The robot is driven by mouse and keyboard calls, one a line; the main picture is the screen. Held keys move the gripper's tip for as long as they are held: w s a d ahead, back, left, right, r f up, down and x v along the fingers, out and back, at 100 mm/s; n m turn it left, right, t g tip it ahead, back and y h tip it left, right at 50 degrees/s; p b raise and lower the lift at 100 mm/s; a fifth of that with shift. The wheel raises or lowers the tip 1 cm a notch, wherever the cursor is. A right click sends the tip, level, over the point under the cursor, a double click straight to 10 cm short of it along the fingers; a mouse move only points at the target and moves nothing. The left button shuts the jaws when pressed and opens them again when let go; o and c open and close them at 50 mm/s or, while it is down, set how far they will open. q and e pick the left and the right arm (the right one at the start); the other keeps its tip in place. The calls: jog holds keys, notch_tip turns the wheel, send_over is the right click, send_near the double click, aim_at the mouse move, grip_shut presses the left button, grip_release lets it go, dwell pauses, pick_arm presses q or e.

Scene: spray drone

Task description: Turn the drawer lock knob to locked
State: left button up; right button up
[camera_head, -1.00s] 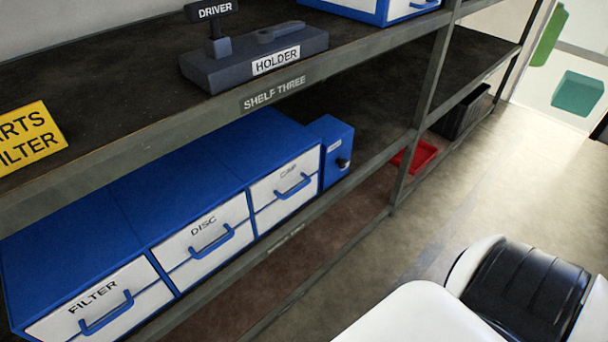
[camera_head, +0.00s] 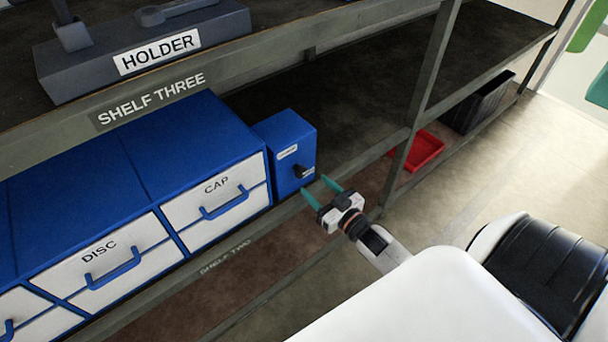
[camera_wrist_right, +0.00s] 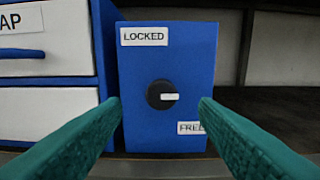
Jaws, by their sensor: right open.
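The lock knob (camera_wrist_right: 160,95) is a round black dial with a white pointer bar on the front of a blue box (camera_head: 284,150). Its pointer lies level and points right in the right wrist view. The LOCKED label (camera_wrist_right: 144,36) is above the knob at the upper left, and the FREE label (camera_wrist_right: 190,128) is at the lower right, partly hidden by a finger. In the head view the knob (camera_head: 303,172) is small and dark. My right gripper (camera_head: 322,187) is open in front of the box, its teal fingers apart on either side of the knob, not touching it. My left gripper is not in view.
Blue drawers (camera_head: 228,200) with white fronts, labelled CAP and DISC, stand left of the box. The upper shelf (camera_head: 300,45) carries the grey holder (camera_head: 150,62). A shelf post (camera_head: 425,90) and a red tray (camera_head: 424,151) are to the right.

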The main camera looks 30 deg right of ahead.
aim_at(303, 174)
jog(key=w, duration=0.6)
jog(key=shift+w+a+f, duration=0.1)
jog(key=shift+a, duration=0.1)
jog(key=shift+c, duration=0.4)
jog(key=c, duration=0.9)
